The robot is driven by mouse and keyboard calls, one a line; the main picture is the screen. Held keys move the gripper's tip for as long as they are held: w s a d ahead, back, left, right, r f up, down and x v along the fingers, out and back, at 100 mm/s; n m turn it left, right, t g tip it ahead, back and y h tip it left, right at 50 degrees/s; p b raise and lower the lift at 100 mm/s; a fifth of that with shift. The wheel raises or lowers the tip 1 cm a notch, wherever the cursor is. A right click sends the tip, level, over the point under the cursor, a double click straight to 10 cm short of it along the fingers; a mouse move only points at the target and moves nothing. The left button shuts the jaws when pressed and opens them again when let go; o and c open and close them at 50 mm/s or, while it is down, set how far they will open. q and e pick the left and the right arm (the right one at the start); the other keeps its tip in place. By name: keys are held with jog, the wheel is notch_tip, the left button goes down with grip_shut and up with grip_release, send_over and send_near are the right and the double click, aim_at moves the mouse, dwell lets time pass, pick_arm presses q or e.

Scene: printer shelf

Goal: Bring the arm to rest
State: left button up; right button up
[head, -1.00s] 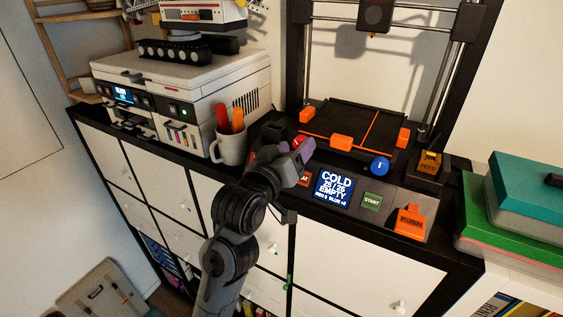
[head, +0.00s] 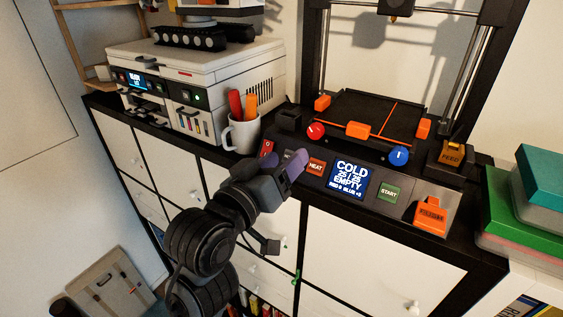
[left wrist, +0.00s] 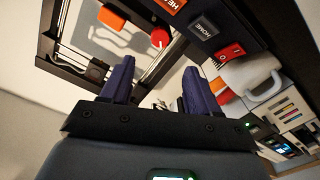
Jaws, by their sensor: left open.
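My left gripper (head: 287,170) is in the head view, in front of the printer's control panel (head: 328,186). Its purple-tipped jaws are open with nothing seen between them. In the left wrist view its two fingers (left wrist: 158,88) stand apart, with the panel, the mug and the printer frame beyond them. The 3D printer (head: 372,120) has an orange-edged black bed, a red knob (head: 316,131) and a blue knob (head: 398,155). Its screen (head: 349,177) reads COLD, 25/25, EMPTY. The fingers hide part of the panel near the HEAT button (head: 316,167). My right gripper does not show.
A white mug (head: 241,135) with orange and red handles in it stands left of the panel. A white box-shaped machine (head: 200,75) stands behind it. Green and teal boxes (head: 525,215) are at the right. Open space lies before the white shelf doors (head: 370,250).

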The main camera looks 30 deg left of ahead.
pick_arm(q)
jog(key=s+a+f+g+p, duration=0.15)
jog(key=s+f+g, duration=0.25)
jog(key=f, duration=0.9)
jog(key=s+f+g+p, duration=0.2)
jog(key=s+f+g, duration=0.1)
jog(key=f, duration=0.9)
jog(key=s+f+m+g+p, duration=0.1)
jog(key=s+f+m+g, duration=0.2)
jog(key=s+f, duration=0.3)
jog(key=s+f+m+g+y+p, duration=0.1)
jog(key=s+f+m+g, duration=0.2)
jog(key=s+f, duration=0.4)
jog(key=s+g, duration=0.1)
jog(key=s, duration=0.5)
jog(key=shift+a+f, duration=0.15)
jog(key=shift+a, duration=0.1)
